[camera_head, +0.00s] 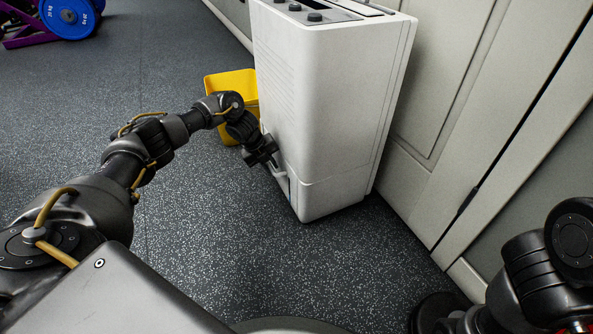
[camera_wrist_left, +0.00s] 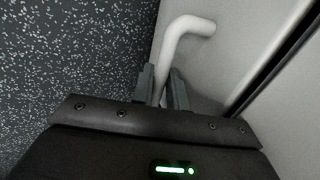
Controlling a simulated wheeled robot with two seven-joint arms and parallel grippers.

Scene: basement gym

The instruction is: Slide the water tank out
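A tall white dehumidifier-like unit (camera_head: 325,100) stands upright on the floor. Its lower section, below a thin seam, appears to be the water tank (camera_head: 332,196). A white bent handle (camera_head: 279,173) sticks out of its left face; it fills the upper middle of the left wrist view (camera_wrist_left: 182,38). My left gripper (camera_head: 268,160) is at this handle. In the left wrist view the two grey fingers (camera_wrist_left: 164,88) lie close on either side of the handle bar and appear shut on it. My right arm shows at the lower right, but its fingers are out of view.
A yellow bin (camera_head: 232,84) stands just behind and left of the unit. Pale cabinet panels (camera_head: 440,90) run along the right. Blue weight plates (camera_head: 70,15) on a purple rack are far at upper left. The speckled floor (camera_head: 210,230) left of the unit is clear.

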